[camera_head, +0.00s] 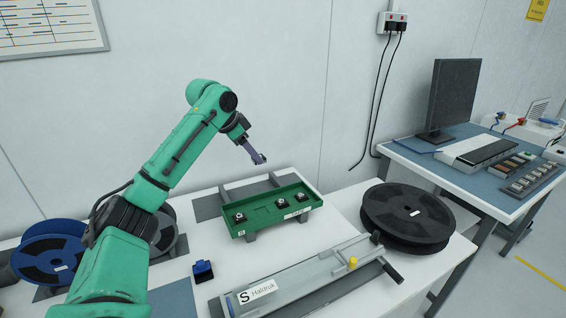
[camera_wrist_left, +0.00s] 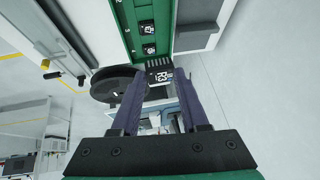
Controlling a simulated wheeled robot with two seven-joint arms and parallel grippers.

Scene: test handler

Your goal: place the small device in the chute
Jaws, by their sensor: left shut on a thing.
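My left gripper (camera_head: 259,159) is raised above the back of the white bench, behind the green tray. In the wrist view its purple fingers (camera_wrist_left: 159,80) are shut on a small device (camera_wrist_left: 159,73), dark with a pale pattern, at their tips. In the head view the held device is too small to make out clearly. The green tray (camera_head: 265,218) holds other small dark devices (camera_head: 240,217) and sits on a grey stand. A long grey rail (camera_head: 310,278), labelled "Haldruk", lies at the front; it looks like the chute. My right gripper is not in view.
A large black reel (camera_head: 408,213) lies right of the tray. A blue reel (camera_head: 48,254) stands at the left. A small blue item (camera_head: 203,271) is left of the rail. A side bench (camera_head: 470,180) carries a monitor (camera_head: 452,95). The air around the gripper is clear.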

